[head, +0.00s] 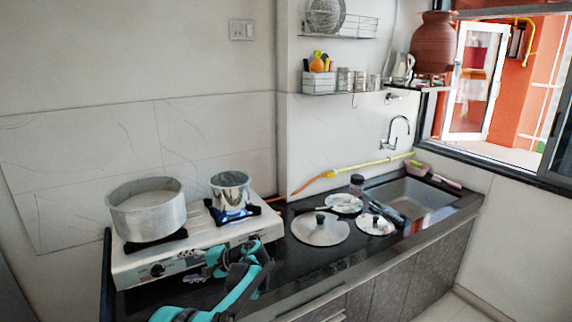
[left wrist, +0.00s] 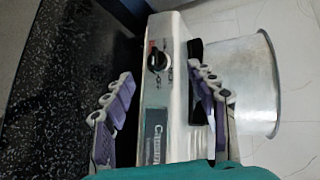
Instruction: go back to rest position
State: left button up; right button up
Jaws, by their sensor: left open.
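My left gripper (head: 232,256) is low in the head view, over the front right part of the stove, with my teal arm coming up from the bottom. In the left wrist view the left gripper (left wrist: 160,74) has its two purple-padded fingers spread apart with nothing between them. The stove's front panel and a black knob (left wrist: 158,60) show beyond the gap between the fingers. My right gripper is not in view.
A white stove (head: 135,268) bears a wide pot (head: 148,212) and a small pot (head: 230,190) over a blue flame. Lids (head: 320,230) lie on the black counter, left of the sink (head: 415,198). A clay waterpot (head: 435,45) stands on a shelf by the window.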

pick_arm(q)
jog(key=s+d+r+t+h, duration=0.1)
jog(key=s+d+h, duration=0.2)
jog(key=s, duration=0.6)
jog(key=s+d+r+n+t+h, duration=0.1)
jog(key=s+d+h, duration=0.25)
jog(key=s, duration=0.55)
jog(key=s+d+r+t+h, duration=0.1)
jog(key=s+d+h, duration=0.25)
jog(key=s, duration=0.55)
jog(key=s+d+f+n+t+h, duration=0.2)
jog(key=s+d+f+h, duration=0.1)
jog(key=s, duration=0.5)
jog(key=shift+s+d+f+h, duration=0.3)
jog(key=shift+d+f, duration=0.35)
jog(key=shift+d, duration=0.5)
jog(key=shift+c, duration=0.3)
